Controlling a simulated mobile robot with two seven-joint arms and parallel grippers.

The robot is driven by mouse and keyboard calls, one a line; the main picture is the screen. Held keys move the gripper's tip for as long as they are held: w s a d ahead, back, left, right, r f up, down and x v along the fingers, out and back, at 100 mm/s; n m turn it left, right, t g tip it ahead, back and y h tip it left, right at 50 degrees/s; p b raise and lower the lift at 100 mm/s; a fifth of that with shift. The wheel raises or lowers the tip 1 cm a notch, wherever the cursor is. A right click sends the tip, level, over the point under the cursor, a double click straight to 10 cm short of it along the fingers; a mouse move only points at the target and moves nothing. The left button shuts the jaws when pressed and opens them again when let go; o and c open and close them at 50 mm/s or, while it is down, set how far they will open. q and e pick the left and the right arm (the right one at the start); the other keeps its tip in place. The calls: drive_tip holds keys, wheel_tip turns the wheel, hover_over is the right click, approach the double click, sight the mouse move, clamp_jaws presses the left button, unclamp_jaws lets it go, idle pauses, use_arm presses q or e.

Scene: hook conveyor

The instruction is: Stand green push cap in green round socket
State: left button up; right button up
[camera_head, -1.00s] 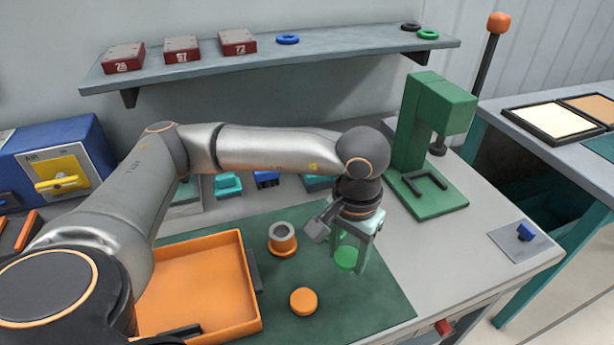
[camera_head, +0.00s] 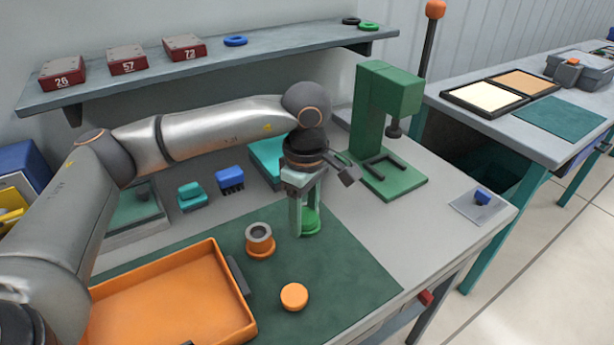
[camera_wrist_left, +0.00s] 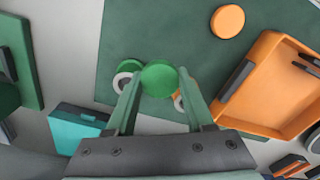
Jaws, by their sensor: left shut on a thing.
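My left gripper (camera_head: 306,228) is shut on the green push cap (camera_wrist_left: 159,78), a round disc held between the fingertips in the wrist view. The green round socket (camera_wrist_left: 131,66), with a pale hollow middle, shows beyond and left of the cap in that view, partly behind a finger. In the head view the fingers hang over the green mat, and green parts (camera_head: 310,222) show at the fingertips. There I cannot tell cap from socket, or whether they touch. My right gripper is not in view.
An orange socket (camera_head: 260,246) with a grey collar stands left of the gripper. An orange cap (camera_head: 294,297) lies in front, and an orange tray (camera_head: 243,317) is at left. A green press (camera_head: 391,183) stands behind right. The mat's right part is clear.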

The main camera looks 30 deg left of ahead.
use_arm(q)
drive_tip(key=w+a+r+n, duration=0.1)
drive_tip(key=w+n, duration=0.1)
drive_tip(key=n, duration=0.4)
drive_tip(key=w+r+n+b, duration=0.1)
drive_tip(key=w+n, duration=0.1)
drive_tip(key=n, duration=0.4)
drive_tip(key=w+a+n+b, duration=0.1)
drive_tip(key=n, duration=0.6)
drive_tip(key=shift+w+a+r, duration=0.3)
drive_tip(key=shift+w+r, duration=0.1)
wheel_tip(320, 180, down, 3)
drive_tip(key=b, duration=0.3)
drive_tip(key=shift+f, duration=0.65)
drive_tip(key=shift+f+b, duration=0.2)
drive_tip(key=shift+b, duration=0.15)
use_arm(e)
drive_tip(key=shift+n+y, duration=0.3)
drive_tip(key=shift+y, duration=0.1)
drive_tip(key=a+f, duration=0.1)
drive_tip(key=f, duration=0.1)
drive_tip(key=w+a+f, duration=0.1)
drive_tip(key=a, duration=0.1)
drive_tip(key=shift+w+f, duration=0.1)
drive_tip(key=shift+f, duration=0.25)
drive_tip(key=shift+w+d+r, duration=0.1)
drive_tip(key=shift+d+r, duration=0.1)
